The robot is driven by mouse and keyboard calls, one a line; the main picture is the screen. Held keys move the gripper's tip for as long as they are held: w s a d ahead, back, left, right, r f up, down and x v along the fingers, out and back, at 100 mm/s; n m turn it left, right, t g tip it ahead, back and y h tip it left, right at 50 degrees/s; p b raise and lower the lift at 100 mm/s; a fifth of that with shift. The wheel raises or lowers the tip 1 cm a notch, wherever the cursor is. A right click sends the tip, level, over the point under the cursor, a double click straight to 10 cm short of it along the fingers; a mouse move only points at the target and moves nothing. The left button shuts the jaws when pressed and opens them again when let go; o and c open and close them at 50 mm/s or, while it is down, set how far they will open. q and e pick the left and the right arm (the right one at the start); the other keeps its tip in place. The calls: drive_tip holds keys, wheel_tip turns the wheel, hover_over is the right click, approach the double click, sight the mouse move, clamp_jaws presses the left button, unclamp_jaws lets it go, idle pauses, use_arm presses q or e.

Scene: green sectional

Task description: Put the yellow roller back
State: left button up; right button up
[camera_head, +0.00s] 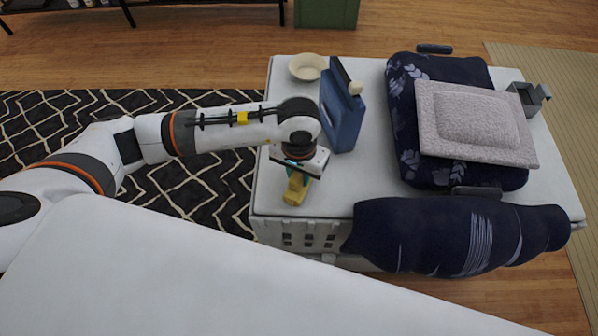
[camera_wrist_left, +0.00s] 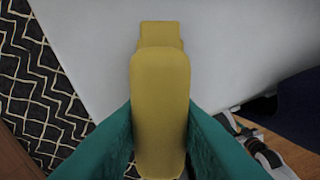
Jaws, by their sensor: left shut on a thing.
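The yellow roller (camera_head: 295,190) is at the left front part of the white table top (camera_head: 340,190). My left gripper (camera_head: 298,176) points down over it and is shut on it. In the left wrist view the roller (camera_wrist_left: 160,95) stands between the teal fingers of my left gripper (camera_wrist_left: 160,140), one on each side. Its lower end is hidden, and I cannot tell whether it touches the table. My right gripper is not in view.
A blue box-like holder (camera_head: 342,115) stands behind my left gripper, with a beige bowl (camera_head: 307,66) beyond it. Dark blue cushions (camera_head: 460,235) and a grey pad (camera_head: 475,120) cover the right side. A grey bracket (camera_head: 528,97) sits at the far right edge.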

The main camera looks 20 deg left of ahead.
use_arm(q)
drive_tip(key=o, duration=0.9)
drive_tip(key=shift+o, duration=0.2)
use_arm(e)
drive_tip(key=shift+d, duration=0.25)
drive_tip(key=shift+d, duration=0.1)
use_arm(q)
drive_tip(key=shift+r+p, duration=0.45)
drive_tip(key=shift+p, duration=0.1)
wheel_tip(320, 180, up, 11)
drive_tip(key=p, duration=0.4)
drive_tip(key=shift+r, duration=0.15)
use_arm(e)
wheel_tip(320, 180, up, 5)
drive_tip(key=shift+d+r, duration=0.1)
